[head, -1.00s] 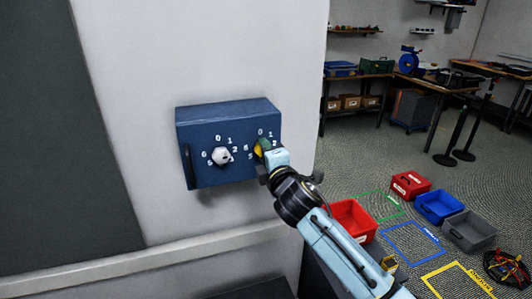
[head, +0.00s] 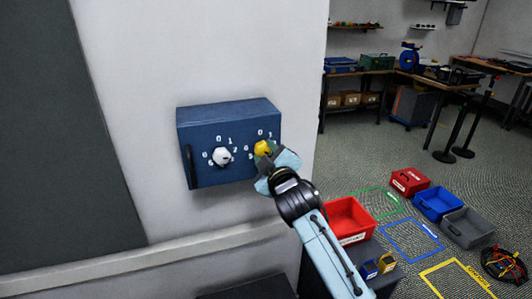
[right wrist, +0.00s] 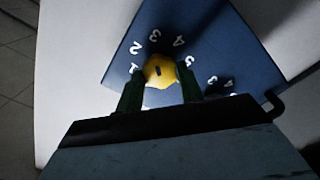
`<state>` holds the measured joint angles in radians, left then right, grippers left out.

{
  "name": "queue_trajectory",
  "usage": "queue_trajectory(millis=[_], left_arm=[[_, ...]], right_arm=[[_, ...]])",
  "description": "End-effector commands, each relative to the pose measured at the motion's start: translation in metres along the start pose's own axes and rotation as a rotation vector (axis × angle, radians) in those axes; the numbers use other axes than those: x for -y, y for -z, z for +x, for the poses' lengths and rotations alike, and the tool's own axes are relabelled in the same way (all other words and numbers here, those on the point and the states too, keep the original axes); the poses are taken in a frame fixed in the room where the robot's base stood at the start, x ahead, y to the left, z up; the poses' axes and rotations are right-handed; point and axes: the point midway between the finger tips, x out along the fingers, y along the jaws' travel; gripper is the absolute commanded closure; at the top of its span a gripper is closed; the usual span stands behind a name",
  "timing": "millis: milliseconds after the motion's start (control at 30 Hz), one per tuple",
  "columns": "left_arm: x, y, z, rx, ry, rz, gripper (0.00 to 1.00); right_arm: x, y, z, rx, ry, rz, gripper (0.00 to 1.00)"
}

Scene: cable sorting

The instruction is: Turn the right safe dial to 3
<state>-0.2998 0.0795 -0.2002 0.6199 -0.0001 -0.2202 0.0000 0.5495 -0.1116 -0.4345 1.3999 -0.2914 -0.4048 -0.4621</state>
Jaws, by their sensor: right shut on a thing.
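A blue safe box (head: 228,115) is fixed on the white wall, and its front has two numbered dials. The right dial (head: 263,147) has a yellow knob. My right gripper (head: 266,157) is shut on this knob, with its fingers partly covering the dial's numbers in the head view. In the right wrist view the yellow knob (right wrist: 160,71) sits between my two dark fingers (right wrist: 158,84). Numbers 1 to 5 show around it, and a small dark mark shows on its face. Which number the knob points to I cannot tell. My left gripper is not in view.
The left dial (head: 221,156) with a white knob is close beside the right one. A dark handle (head: 189,166) stands at the box's left edge. Red (head: 350,216), blue (head: 438,203) and grey (head: 468,228) bins stand at the right, beyond my arm.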

Motion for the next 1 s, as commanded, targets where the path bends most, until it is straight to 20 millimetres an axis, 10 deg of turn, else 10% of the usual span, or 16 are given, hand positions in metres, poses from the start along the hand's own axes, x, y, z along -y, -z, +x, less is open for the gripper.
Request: queue_trajectory(millis=[733,767,1000], left_arm=[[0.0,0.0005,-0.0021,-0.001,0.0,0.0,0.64],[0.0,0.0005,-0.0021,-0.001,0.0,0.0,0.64],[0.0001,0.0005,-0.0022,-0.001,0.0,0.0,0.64]], right_arm=[[0.0001,-0.0001,0.0,0.0,0.0,0.082,0.85],[0.0001,-0.0001,0.0,0.0,0.0,0.081,0.59],[0.0,0.0,0.0,0.0,0.0,0.081,0.41]])
